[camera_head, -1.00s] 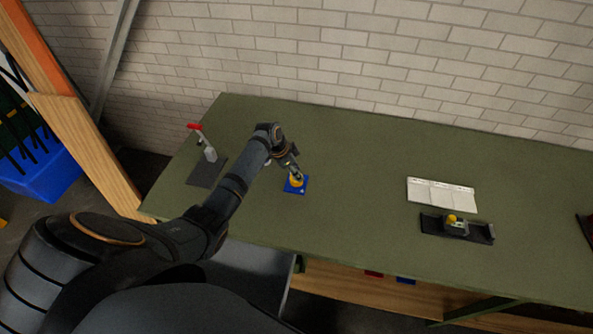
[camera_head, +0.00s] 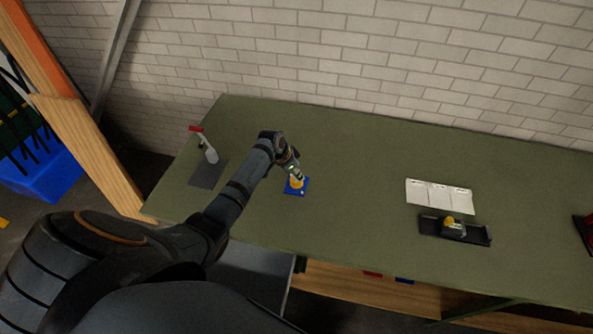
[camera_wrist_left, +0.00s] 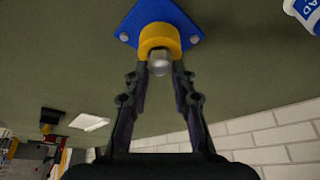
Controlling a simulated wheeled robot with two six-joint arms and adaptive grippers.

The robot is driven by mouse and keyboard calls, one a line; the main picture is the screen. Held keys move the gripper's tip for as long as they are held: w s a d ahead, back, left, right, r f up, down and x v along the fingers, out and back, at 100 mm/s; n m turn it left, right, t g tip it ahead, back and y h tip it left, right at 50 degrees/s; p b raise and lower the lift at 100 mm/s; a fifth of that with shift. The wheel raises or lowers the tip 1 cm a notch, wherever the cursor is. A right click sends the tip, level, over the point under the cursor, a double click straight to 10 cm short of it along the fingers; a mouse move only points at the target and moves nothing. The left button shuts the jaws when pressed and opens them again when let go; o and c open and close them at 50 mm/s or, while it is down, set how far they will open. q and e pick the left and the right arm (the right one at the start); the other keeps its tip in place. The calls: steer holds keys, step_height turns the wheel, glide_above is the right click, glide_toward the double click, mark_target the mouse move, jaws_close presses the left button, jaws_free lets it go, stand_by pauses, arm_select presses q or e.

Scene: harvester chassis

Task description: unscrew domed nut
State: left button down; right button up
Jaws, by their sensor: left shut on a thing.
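The domed nut (camera_wrist_left: 160,65) is a small silver piece at the end of a yellow collar (camera_wrist_left: 160,38). The collar stands on a blue plate (camera_wrist_left: 140,14) with small round studs. In the head view the blue plate (camera_head: 290,190) and yellow collar (camera_head: 296,185) lie on the green table, and the nut is hidden or too small to tell. My left gripper (camera_head: 298,177) is right at the collar there. In the left wrist view my left gripper (camera_wrist_left: 163,72) has its fingertips either side of the nut, shut on it. My right gripper is not in view.
A red-handled clamp (camera_head: 208,150) on a dark base stands to the left. White sheets (camera_head: 440,196) and a black tray (camera_head: 474,236) with a yellow-topped part lie to the right. A brick wall (camera_head: 400,60) stands behind.

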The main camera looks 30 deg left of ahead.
arm_select(q)
steer(key=shift+n+y, duration=0.3)
steer(key=shift+n, duration=0.9)
steer(key=shift+d+n+t+y, duration=0.15)
steer(key=shift+n+t+y, duration=0.2)
steer(key=shift+n, duration=0.55)
steer(key=n+y, duration=0.1)
steer(key=n, duration=0.2)
steer(key=n+y, duration=0.1)
steer(key=n, duration=0.2)
steer(key=shift+y, duration=0.25)
steer(key=shift+n+y, duration=0.4)
steer(key=shift+n, duration=0.8)
